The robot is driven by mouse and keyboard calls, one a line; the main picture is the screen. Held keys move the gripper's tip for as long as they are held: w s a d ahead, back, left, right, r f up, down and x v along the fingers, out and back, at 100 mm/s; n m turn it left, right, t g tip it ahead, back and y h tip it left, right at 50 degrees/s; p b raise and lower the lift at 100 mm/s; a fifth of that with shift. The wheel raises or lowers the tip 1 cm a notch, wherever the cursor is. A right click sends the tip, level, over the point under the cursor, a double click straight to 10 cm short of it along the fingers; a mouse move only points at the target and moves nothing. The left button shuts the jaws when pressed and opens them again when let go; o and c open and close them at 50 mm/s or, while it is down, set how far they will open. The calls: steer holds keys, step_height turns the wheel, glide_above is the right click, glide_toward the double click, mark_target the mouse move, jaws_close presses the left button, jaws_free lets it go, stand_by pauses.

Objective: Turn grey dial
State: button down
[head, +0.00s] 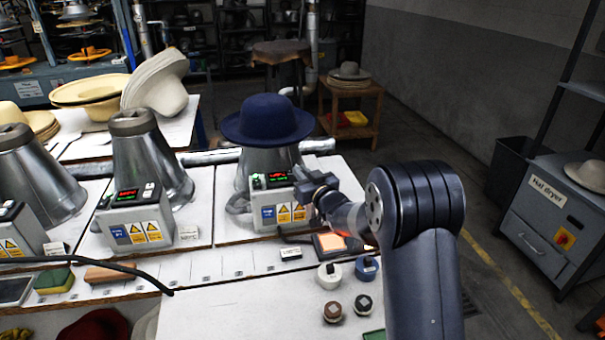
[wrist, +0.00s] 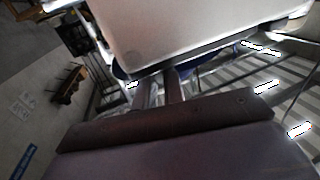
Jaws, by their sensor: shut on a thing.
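My gripper (head: 309,188) is at the upper right side of the grey control box (head: 262,196) under the blue hat (head: 268,116). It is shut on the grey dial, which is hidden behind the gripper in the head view. In the wrist view, my gripper's two fingers (wrist: 159,88) reach up to the edge of the pale box (wrist: 190,28). The dial cannot be made out clearly there. The box has a lit display, a green light and warning labels. The blue hat sits on a metal press cone (head: 265,160).
Two similar presses with boxes stand to the left, the nearer one having a lit red display (head: 127,194).

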steer(key=shift+a+f+m+h+b, duration=0.1)
steer(key=shift+f+m+h+b, duration=0.25)
steer(key=shift+b, duration=0.9)
steer(key=shift+s+t+h+b, duration=0.1)
steer(key=shift+t+h+b, duration=0.3)
steer(key=shift+b, duration=0.2)
steer(key=shift+a+m+h+b, duration=0.15)
steer(key=shift+m+h+b, duration=0.25)
steer(key=shift+b, duration=0.75)
steer(key=shift+s+a+r+m+t+h+b, duration=0.15)
steer(key=shift+m+t+h+b, duration=0.15)
steer(key=shift+m+h+b, duration=0.3)
steer(key=shift+w+r+m+t+h+b, duration=0.1)
steer(key=shift+m+t+h+b, duration=0.2)
steer(key=shift+m+h+b, duration=0.25)
steer(key=h+p, duration=0.1)
steer(key=m+h, duration=0.1)
steer(key=h+p, duration=0.1)
steer(key=h, duration=0.1)
steer(key=shift+a+r+m+t+p, duration=0.25)
steer(key=shift+r+m+t+p, duration=0.05)
steer(key=shift+m+p, duration=0.1)
steer(key=m+h+p, duration=0.2)
steer(key=h+p, duration=0.1)
steer(key=p, duration=0.1)
steer(key=shift+a, duration=0.2)
steer(key=shift+f+m+h+p, duration=0.1)
steer(key=shift+m+h+p, duration=0.4)
steer(key=shift+h+p, duration=0.15)
steer(key=shift+h, duration=0.35)
